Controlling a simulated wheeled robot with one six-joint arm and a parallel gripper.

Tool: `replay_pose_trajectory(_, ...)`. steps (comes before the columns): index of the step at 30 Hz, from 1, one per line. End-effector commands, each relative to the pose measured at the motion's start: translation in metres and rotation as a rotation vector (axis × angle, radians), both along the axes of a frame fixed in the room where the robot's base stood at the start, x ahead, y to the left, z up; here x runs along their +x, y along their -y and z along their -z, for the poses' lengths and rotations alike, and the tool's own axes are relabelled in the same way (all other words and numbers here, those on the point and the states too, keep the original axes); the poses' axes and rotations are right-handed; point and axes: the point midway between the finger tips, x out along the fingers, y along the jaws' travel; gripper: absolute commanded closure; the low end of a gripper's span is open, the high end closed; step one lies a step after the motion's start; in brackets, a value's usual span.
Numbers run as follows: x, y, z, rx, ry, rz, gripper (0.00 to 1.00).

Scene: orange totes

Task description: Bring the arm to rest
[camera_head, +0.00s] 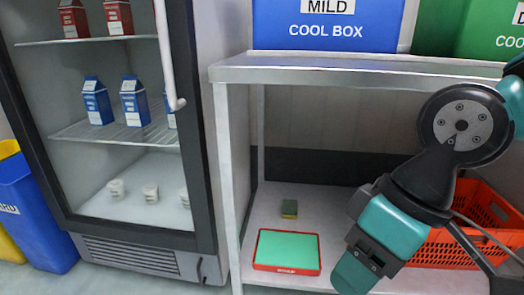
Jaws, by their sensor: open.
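My arm comes in from the right edge, with a large dark round joint and teal and black wrist parts hanging in front of the lower shelf. My gripper (500,266) is only partly seen at the bottom right, as thin dark fingers in front of the orange tote (478,207). It is open, and I see nothing held between the fingers. Part of it is cut off by the frame edge.
A metal shelf unit (350,70) carries a blue cool box (328,30) and a green box (490,35) on top. A red-rimmed green tray (287,250) and a small sponge (289,208) lie below. A glass-door fridge (205,130) with cartons stands left, beside a blue bin (35,215).

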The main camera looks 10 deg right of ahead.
Motion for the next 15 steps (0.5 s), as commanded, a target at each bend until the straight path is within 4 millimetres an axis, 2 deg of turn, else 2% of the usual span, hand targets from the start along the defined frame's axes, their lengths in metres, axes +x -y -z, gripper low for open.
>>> replay_pose_trajectory(1,0.0,0.0,-0.033,0.001,0.001,0.0,0.47)
replay_pose_trajectory(15,0.0,0.0,-0.217,0.001,0.001,0.0,0.47)
